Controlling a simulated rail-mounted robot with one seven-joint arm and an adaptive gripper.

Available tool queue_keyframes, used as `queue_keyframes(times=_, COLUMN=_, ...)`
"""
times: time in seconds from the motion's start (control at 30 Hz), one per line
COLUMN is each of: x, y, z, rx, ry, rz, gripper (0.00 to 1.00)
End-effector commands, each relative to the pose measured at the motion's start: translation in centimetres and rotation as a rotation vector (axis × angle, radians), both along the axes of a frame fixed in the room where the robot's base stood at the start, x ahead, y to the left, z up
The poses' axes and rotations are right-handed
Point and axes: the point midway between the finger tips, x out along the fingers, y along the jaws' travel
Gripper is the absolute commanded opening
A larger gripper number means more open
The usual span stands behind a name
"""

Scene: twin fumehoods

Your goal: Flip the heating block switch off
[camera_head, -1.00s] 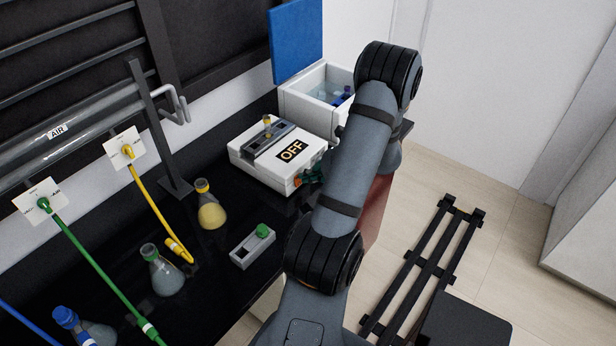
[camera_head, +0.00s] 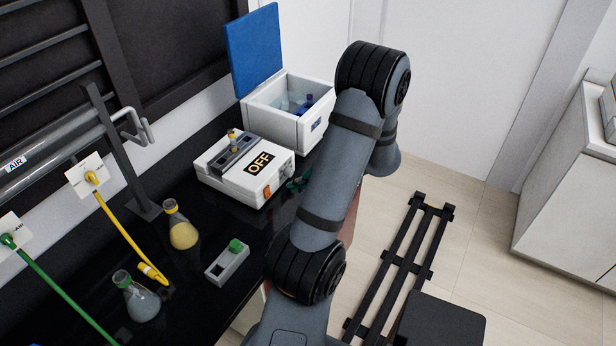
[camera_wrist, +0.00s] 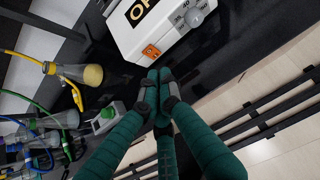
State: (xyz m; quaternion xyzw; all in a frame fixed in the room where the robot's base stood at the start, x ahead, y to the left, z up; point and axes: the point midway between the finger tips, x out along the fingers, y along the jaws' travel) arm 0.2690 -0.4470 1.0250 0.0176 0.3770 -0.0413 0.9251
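The heating block (camera_head: 219,181) is a white box on the black bench, with a black label reading OFF on its top. Its orange switch (camera_head: 267,191) is on the front face; the switch also shows in the wrist view (camera_wrist: 151,52), just beyond the fingertips. My gripper (camera_head: 299,183) has green fingers and is just right of the block in the head view, partly hidden by my arm. In the wrist view my gripper (camera_wrist: 158,88) has its fingertips together with nothing seen between them. The tips look slightly apart from the switch.
A white bath (camera_head: 299,125) with a raised blue lid stands behind the block. A yellow flask (camera_head: 181,227), a clear flask (camera_head: 139,299) and a small grey holder with a green cap (camera_head: 228,263) stand nearer on the bench. A yellow hose (camera_head: 122,228) hangs at left.

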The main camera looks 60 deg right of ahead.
Motion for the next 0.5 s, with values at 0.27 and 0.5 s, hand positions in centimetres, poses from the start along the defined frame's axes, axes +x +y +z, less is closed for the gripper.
queue_keyframes(times=0.27, x=-2.9, y=0.2, z=3.8, rx=-0.003, ry=0.0, rz=-0.001, gripper=0.0)
queue_keyframes(times=0.5, x=-3.6, y=0.4, z=4.7, rx=0.002, ry=0.001, rz=-0.001, gripper=0.0)
